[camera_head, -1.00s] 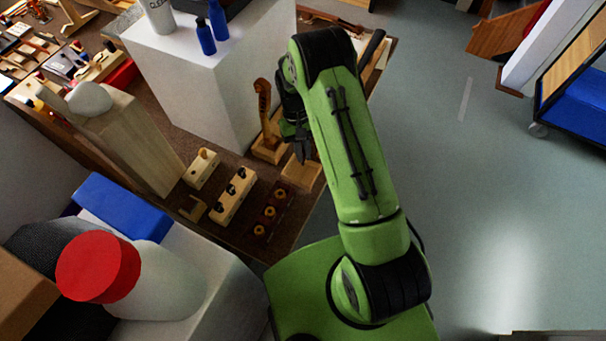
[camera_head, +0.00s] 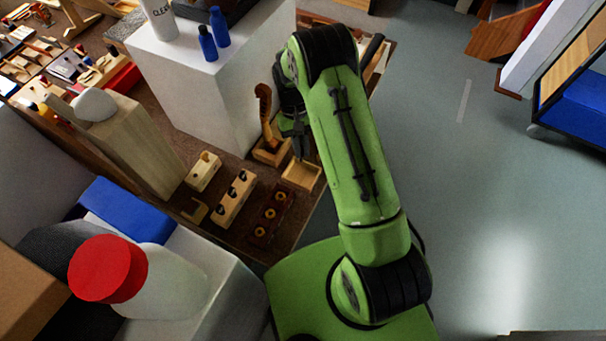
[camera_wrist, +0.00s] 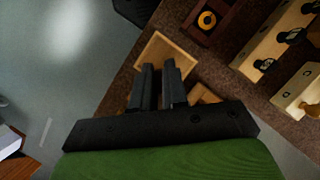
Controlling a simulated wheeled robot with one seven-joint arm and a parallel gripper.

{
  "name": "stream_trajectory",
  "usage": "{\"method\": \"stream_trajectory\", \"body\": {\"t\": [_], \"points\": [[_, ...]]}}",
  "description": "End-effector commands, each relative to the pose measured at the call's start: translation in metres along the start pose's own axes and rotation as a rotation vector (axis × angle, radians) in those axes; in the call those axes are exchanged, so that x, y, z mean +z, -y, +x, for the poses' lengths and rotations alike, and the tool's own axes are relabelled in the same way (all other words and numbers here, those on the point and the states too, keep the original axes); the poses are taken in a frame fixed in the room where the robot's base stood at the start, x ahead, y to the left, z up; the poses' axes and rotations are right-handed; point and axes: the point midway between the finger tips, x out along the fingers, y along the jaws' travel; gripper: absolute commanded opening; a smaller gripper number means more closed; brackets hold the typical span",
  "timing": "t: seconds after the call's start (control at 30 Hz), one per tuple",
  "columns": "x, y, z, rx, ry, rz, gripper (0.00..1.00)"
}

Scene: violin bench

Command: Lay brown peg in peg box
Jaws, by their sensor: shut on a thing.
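My gripper (camera_head: 300,152) points down above a small open wooden box (camera_head: 302,181), which I take as the peg box. In the wrist view the two dark fingers (camera_wrist: 159,66) are close together over the box's bare floor, and the box rim (camera_wrist: 185,55) shows around them. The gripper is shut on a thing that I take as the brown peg. The peg itself is too small or hidden between the fingers to make out. The box looks empty where I can see into it.
A dark rack with ring-topped pieces (camera_head: 262,229) and a pale rack with black pegs (camera_head: 232,204) stand left of the box. A violin scroll on a wooden stand (camera_head: 266,151) is close behind it. A white block (camera_head: 210,90) rises further back.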

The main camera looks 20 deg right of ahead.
Motion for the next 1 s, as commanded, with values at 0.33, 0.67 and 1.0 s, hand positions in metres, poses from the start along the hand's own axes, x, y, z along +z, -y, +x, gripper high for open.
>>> {"method": "stream_trajectory", "body": {"t": [0.33, 0.67, 1.0], "points": [[-0.005, 0.0004, 0.0095, 0.0, -0.002, 0.0, 0.0], [0.0017, 0.0001, 0.0121, 0.0, -0.002, 0.0, 0.0], [0.0014, 0.0002, 0.0127, 0.0, -0.002, 0.0, 0.0]]}}
